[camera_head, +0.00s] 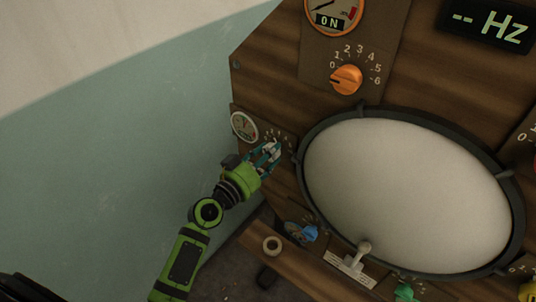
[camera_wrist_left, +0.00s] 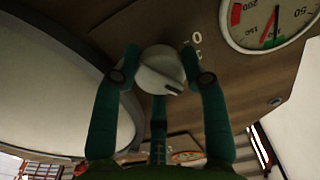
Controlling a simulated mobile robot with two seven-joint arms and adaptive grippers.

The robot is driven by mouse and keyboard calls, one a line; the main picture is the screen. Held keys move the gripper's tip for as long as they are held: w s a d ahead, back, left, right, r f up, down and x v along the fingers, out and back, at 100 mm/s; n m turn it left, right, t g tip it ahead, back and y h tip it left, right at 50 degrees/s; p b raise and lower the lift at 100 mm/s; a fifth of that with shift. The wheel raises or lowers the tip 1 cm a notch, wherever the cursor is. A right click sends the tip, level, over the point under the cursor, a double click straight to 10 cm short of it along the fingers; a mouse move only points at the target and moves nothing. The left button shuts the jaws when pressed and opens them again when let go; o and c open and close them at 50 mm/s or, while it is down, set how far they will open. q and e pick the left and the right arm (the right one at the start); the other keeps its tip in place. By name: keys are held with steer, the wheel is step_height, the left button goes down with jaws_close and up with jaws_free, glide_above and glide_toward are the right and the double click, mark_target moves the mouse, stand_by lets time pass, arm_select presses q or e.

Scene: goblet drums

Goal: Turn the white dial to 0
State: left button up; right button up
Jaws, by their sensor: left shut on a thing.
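The white dial (camera_wrist_left: 158,70) shows in the wrist view, mounted on a brown wooden panel. A dark notch shows on its lower right rim, and a white 0 (camera_wrist_left: 196,38) is printed beside it at upper right. My left gripper (camera_wrist_left: 160,52) has its teal fingers on either side of the dial, shut on it. In the head view my left gripper (camera_head: 267,152) is at the panel's left edge, below a small scale of numbers, and mostly hides the dial. Its exact pointer reading cannot be told. My right gripper is not in view.
A round gauge (camera_head: 243,126) sits just left of the gripper. A large pale drum skin (camera_head: 407,190) with a dark rim is close on the right. An orange dial (camera_head: 346,79) is above; a blue knob (camera_head: 310,233) and a white lever (camera_head: 363,250) are below.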

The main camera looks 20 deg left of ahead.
arm_select(q)
steer(key=shift+s+f+n, duration=0.1)
steer(key=shift+f+n, duration=0.2)
steer(key=shift+f, duration=0.05)
stand_by(0.4)
steer(key=shift+d+n+p, duration=0.2)
steer(key=shift+n+p, duration=0.6)
steer(key=shift+n, duration=4.8)
steer(key=o, duration=1.2)
steer(key=shift+c, duration=0.2)
steer(key=shift+r, duration=0.15)
